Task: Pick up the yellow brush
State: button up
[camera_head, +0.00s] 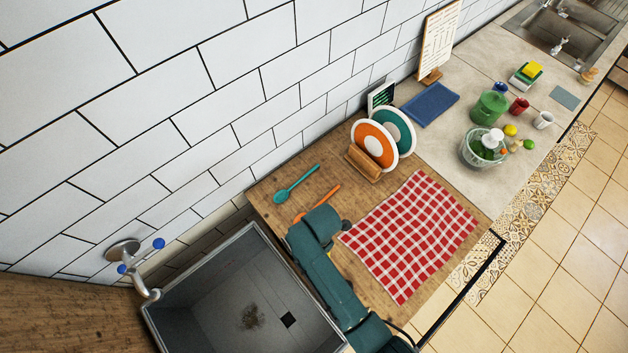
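No clearly yellow brush stands out. A thin orange utensil (326,197) lies on the wooden counter, partly hidden by my arm, and I cannot tell whether it is a brush. A small tan object (589,75), possibly a brush, stands near the far sink. My teal arm reaches up from the bottom over the edge of the near sink. A small dark part that may be my gripper (345,225) shows at the arm's upper end, beside the checkered cloth. Its fingers cannot be made out, and I see nothing held.
A teal spoon (296,184) lies left of the orange utensil. A plate rack (362,164) with plates stands behind. A red checkered cloth (412,235) covers the right of the wooden counter. The near sink (215,295) is below left; a glass bowl (482,152) stands further right.

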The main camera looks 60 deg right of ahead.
jog(key=shift+c, duration=0.2)
grip_shut()
jog(key=shift+r, duration=0.1)
notch_tip(320, 180, up, 10)
jog(key=shift+p, duration=0.35)
jog(key=c, duration=0.7)
grip_release()
grip_shut()
